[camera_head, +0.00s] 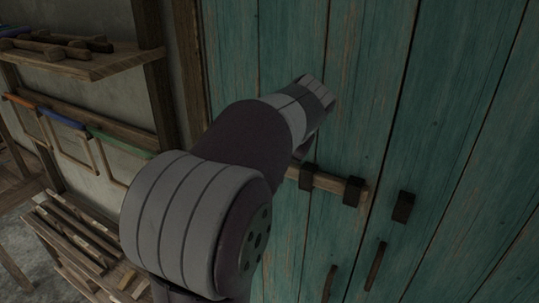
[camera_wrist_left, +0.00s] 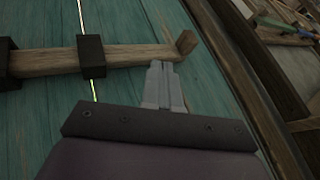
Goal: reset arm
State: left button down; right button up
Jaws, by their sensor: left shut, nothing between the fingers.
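My left arm (camera_head: 200,215) reaches in from the left in the head view and covers part of a teal plank door. Its fingers do not show clearly there. In the left wrist view my left gripper (camera_wrist_left: 163,72) is shut and empty, its fingertips just below a wooden bar (camera_wrist_left: 135,56) near the bar's upturned end (camera_wrist_left: 187,42). I cannot tell if they touch the bar. The bar (camera_head: 330,182) also shows in the head view, running through dark brackets. My right gripper is not in view.
The teal doors (camera_head: 450,130) have another dark bracket (camera_head: 403,206) right of the bar, and two dark handles (camera_head: 375,266) (camera_head: 328,283) below. At left are a shelf (camera_head: 100,64) with wooden tools, hanging coloured frames (camera_head: 60,118) and a slatted wooden rack (camera_head: 85,240).

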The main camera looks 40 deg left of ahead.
pick_arm(q)
jog(key=shift+d, duration=0.2)
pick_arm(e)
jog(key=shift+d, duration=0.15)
pick_arm(q)
jog(key=s+d+f+m+h+b, duration=0.1)
jog(key=d+f+h+b, duration=0.1)
jog(key=d+f, duration=0.55)
jog(key=d+f+m+h+b, duration=0.2)
jog(key=d+f+h, duration=0.15)
jog(key=f, duration=0.75)
jog(key=s+d+f+g+b, duration=0.1)
jog(key=s+d+f+b, duration=0.1)
jog(key=s+d+f, duration=0.2)
jog(key=s+d+f+m+h+b, duration=0.1)
jog(key=s+d+f+b, duration=0.2)
jog(key=d+f, duration=0.4)
notch_tip(320, 180, down, 3)
jog(key=shift+s+f+g, duration=0.1)
jog(key=shift+s+g, duration=0.3)
jog(key=shift+s, duration=0.35)
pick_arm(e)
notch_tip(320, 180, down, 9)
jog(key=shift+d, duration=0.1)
